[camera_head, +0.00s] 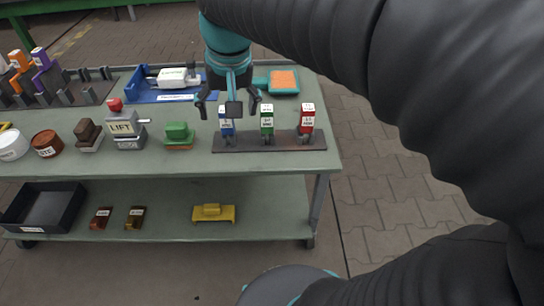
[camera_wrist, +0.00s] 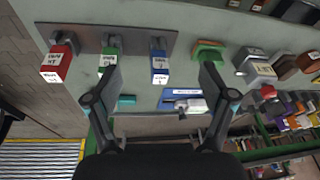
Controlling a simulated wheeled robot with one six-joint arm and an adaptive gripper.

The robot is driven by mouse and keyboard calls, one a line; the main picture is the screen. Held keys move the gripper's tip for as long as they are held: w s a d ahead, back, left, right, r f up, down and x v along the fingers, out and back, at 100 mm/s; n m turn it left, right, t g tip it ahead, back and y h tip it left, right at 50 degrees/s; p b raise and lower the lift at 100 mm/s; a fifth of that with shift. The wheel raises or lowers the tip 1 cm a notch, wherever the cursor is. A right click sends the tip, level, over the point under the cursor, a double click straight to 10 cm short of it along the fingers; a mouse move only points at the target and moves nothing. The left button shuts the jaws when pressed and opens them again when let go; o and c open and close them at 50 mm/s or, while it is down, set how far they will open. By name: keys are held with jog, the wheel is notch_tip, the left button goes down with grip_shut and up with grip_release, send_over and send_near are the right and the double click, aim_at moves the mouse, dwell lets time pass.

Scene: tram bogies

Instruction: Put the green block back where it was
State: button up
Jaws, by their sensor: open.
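The green block (camera_head: 267,121), with a white label, stands upright in the middle of a dark rack (camera_head: 290,141) on the table's top. The blue block (camera_head: 226,124) is left of it and the red block (camera_head: 307,120) right of it. My gripper (camera_head: 231,100) is open and empty, above the table near the blue block. In the wrist view the green block (camera_wrist: 108,60) is beside my gripper's left finger, which partly covers it. The blue block (camera_wrist: 160,66) shows between the open fingers (camera_wrist: 160,74), and the red block (camera_wrist: 58,62) is farther left.
A green-and-orange piece (camera_head: 178,135) and a grey LIFT box (camera_head: 124,130) stand left of the rack. A blue tray (camera_head: 145,95) with a white item lies behind. A teal holder with an orange top (camera_head: 284,81) is at the back right. The lower shelf (camera_head: 270,205) holds a yellow part (camera_head: 213,213).

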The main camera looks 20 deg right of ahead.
jog(key=s+d+f+n+t, duration=0.1)
jog(key=s+d+f, duration=0.1)
jog(key=s, duration=0.4)
jog(key=s+d+f+t, duration=0.1)
jog(key=s+d+f, duration=0.2)
jog(key=s+f, duration=0.2)
jog(key=shift+s+n, duration=0.4)
jog(key=shift+s, duration=0.35)
jog(key=shift+d+f, duration=0.1)
dwell(1.5)
jog(key=shift+r, duration=0.2)
dwell(0.8)
